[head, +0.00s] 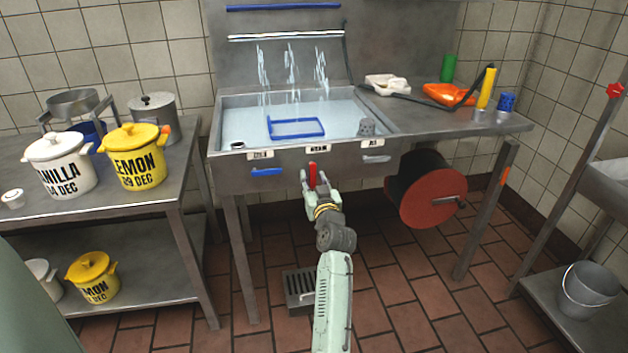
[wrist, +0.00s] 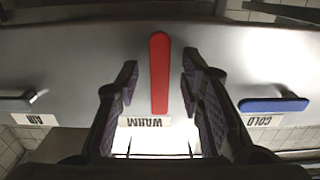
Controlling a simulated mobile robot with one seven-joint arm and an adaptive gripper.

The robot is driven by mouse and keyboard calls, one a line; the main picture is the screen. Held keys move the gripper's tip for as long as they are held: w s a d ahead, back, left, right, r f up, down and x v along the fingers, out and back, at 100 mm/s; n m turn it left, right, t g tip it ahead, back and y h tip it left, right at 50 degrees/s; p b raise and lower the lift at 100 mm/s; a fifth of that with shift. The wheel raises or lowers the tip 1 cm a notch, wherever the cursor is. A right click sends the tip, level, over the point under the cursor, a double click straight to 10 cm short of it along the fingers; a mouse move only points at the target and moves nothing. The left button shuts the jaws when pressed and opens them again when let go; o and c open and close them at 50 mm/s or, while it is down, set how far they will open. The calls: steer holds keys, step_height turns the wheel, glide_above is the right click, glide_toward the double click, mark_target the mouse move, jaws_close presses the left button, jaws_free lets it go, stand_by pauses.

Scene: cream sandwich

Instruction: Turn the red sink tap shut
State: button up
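The red sink tap (head: 312,173) is a lever on the sink's front panel, above the floor drain. It stands vertical, between the blue lever and the grey lever. In the wrist view the red lever (wrist: 160,72) stands upright next to a label reading WARM. My gripper (head: 314,187) is at the lever. Its two fingers (wrist: 158,85) are open, one on each side of the lever, with a visible gap on both sides. Several streams of water (head: 292,68) fall at the back of the sink (head: 235,125).
A blue lever (head: 267,171) labelled COLD and a grey lever (head: 376,159) lie horizontal on the same panel. A red hose reel (head: 433,195) hangs under the counter at right. A table (head: 180,170) with pots stands at left.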

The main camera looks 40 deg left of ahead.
jaws_close()
stand_by(0.4)
stand_by(0.4)
